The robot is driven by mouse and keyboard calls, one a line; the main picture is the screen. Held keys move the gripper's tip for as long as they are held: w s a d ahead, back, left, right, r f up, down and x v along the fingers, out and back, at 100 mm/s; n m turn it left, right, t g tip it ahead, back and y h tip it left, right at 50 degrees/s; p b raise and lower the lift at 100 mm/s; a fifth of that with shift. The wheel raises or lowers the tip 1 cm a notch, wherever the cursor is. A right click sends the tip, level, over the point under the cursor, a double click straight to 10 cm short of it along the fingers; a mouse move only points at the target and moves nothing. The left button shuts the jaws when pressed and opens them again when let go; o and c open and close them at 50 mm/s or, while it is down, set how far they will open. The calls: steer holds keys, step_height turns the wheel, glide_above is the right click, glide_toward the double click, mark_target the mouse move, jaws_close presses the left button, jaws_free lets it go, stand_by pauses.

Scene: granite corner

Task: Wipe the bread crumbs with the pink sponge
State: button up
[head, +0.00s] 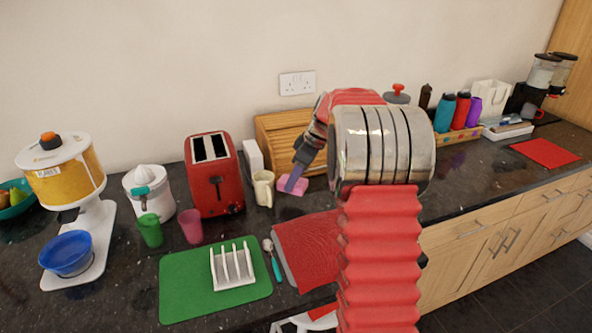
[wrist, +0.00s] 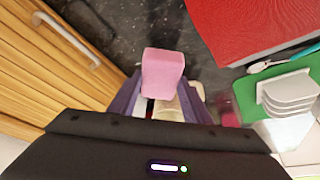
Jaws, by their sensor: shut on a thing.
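The pink sponge (head: 286,190) is in my gripper (head: 293,178), in front of the wooden bread bin. In the wrist view the sponge (wrist: 163,72) sticks out between the two purple-grey fingers (wrist: 158,100), which are shut on it. It is over or close to the dark granite counter; I cannot tell whether it touches. Pale specks and smudges (wrist: 124,22) show on the counter in the wrist view. I cannot tell whether these are bread crumbs or the stone's pattern. My arm hides part of the counter in the head view.
The bread bin (head: 280,135) stands behind the gripper, with a cream mug (head: 263,188) close to its left. A red toaster (head: 213,175) is further left.

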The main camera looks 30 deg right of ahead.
steer(key=shift+r, duration=1.45)
